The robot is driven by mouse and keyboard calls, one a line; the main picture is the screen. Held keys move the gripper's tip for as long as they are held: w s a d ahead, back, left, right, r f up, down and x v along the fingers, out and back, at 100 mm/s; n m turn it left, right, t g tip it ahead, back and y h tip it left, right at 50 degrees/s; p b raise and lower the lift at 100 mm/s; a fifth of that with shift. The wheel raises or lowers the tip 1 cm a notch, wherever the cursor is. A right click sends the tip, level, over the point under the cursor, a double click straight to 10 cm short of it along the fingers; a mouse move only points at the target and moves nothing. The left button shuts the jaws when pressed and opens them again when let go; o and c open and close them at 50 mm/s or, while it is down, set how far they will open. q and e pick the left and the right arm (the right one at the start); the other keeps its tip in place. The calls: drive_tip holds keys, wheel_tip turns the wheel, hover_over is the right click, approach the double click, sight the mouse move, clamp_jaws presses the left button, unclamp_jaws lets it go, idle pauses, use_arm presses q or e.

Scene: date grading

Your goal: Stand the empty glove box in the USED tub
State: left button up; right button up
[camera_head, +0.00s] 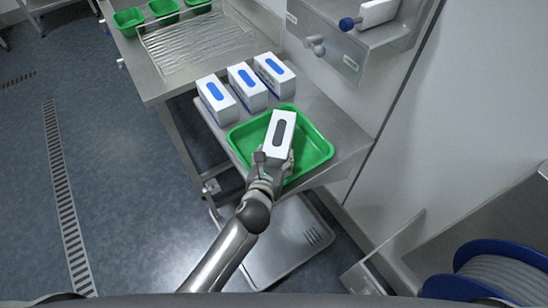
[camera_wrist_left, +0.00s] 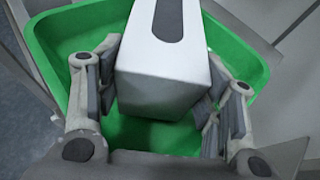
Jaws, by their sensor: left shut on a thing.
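The empty glove box (camera_head: 281,127) is white with a dark slot opening on its top. My left gripper (camera_head: 272,162) is shut on it, with a finger on each side. In the left wrist view the box (camera_wrist_left: 163,60) sits between the two fingers of the left gripper (camera_wrist_left: 160,105). The green USED tub (camera_head: 318,155) is below and around the box, and its rim (camera_wrist_left: 50,60) shows on both sides in the wrist view. I cannot tell whether the box touches the tub floor. My right gripper is not in view.
Three white boxes with blue slots (camera_head: 246,87) stand in a row behind the tub on the steel bench (camera_head: 335,125). Small green tubs (camera_head: 163,10) and a wire-covered tray (camera_head: 200,42) are farther back. A blue-flanged reel (camera_head: 490,270) is at lower right.

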use_arm(q)
drive_tip(key=o, duration=0.9)
drive_tip(key=shift+f, duration=0.1)
drive_tip(key=shift+r, duration=0.2)
drive_tip(key=b+v, duration=0.1)
drive_tip(key=v, duration=1.1)
drive_tip(key=shift+r, duration=0.1)
